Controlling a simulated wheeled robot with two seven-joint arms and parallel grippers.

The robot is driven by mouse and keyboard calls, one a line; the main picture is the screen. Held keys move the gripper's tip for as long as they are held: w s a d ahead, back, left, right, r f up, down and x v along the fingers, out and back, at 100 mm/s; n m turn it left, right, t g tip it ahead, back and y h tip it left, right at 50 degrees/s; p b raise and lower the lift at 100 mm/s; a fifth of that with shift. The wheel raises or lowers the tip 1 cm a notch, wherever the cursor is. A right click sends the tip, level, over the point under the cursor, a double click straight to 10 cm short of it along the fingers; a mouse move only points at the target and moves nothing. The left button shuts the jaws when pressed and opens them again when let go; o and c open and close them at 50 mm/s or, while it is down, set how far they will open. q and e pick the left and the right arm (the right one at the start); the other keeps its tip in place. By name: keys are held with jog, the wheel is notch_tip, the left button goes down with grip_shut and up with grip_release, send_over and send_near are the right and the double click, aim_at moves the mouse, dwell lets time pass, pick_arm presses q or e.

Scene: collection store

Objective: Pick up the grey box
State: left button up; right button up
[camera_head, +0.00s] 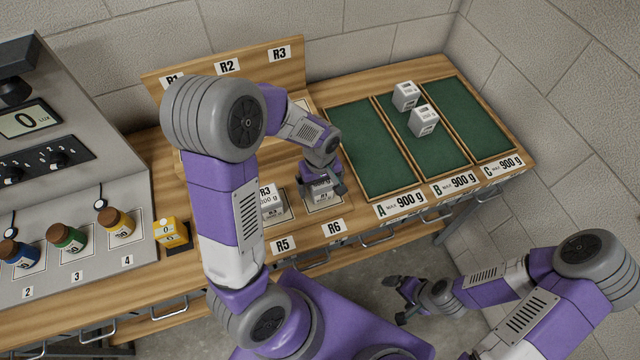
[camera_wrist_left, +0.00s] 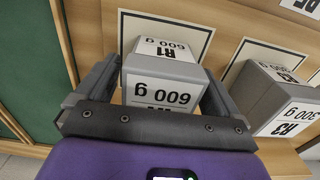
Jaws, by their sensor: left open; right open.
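A grey box (camera_head: 321,192) marked R1, 600 g, stands on the pale square behind the R6 label. In the left wrist view this R1 box (camera_wrist_left: 163,78) sits between the two fingers of my left gripper (camera_wrist_left: 155,95). That gripper (camera_head: 322,185) is open, its fingers on either side of the box; whether they touch it I cannot tell. A second grey box (camera_head: 270,202), marked R3, 300 g, stands to the left behind R5, partly hidden by my left arm; it also shows in the left wrist view (camera_wrist_left: 279,101). My right gripper (camera_head: 400,300) is open and empty, off the bench front.
Green trays A (camera_head: 365,150), B (camera_head: 452,158) and C (camera_head: 475,115) lie to the right. Two white boxes (camera_head: 405,96) (camera_head: 423,120) are in B. A yellow block (camera_head: 171,234) and several jars (camera_head: 68,238) stand left. An upright board (camera_head: 290,75) stands behind.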

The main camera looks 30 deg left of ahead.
pick_arm(q)
jog(key=c, duration=1.6)
jog(key=shift+o, duration=0.2)
jog(key=shift+r, duration=0.1)
